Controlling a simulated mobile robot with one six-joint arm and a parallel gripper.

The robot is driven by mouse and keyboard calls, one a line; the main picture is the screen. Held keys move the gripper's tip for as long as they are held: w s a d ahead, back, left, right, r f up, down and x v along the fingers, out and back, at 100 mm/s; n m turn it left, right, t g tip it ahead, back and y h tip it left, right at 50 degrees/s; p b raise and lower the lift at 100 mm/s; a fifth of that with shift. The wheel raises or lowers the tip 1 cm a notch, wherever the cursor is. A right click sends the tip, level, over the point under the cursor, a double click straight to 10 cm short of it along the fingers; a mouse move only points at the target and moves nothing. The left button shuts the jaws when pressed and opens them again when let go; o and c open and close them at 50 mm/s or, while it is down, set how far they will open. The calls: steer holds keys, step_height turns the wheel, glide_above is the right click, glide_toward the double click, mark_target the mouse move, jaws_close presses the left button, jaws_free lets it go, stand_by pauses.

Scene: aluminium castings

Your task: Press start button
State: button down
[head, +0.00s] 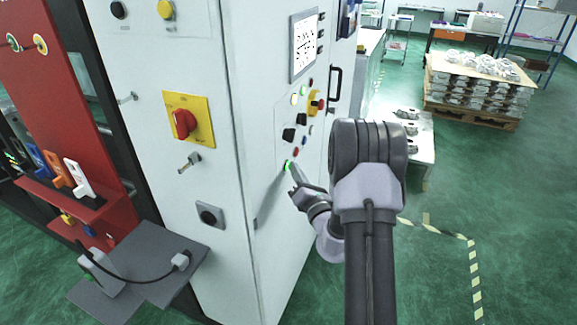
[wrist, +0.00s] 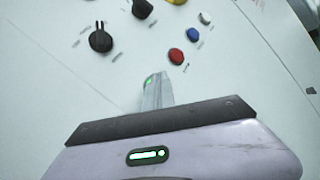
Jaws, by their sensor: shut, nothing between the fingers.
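A green button (head: 286,163) sits low on the control panel of the white cabinet, at the end of my fingers in the head view. No readable label shows on it. My gripper (head: 291,167) is shut with nothing between its fingers and points at this button. In the wrist view the closed fingertips (wrist: 157,82) overlap a small green patch (wrist: 149,81), and most of the button is hidden behind them. The tips are at or very close to the button; I cannot tell whether they touch it or whether it is pressed in.
Black knobs (wrist: 100,40), a red button (wrist: 176,56) and a blue button (wrist: 193,34) sit near my fingers. A red rotary switch on yellow (head: 184,122) is on the cabinet's left face. A pallet of castings (head: 478,85) stands back right. Green floor is open at right.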

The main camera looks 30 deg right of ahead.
steer(key=shift+s+d, duration=0.4)
steer(key=shift+s, duration=0.3)
steer(key=s+d, duration=0.1)
steer(key=s, duration=0.1)
steer(key=s+d+b, duration=0.1)
steer(key=s, duration=0.1)
steer(key=shift+d, duration=0.4)
stand_by(0.7)
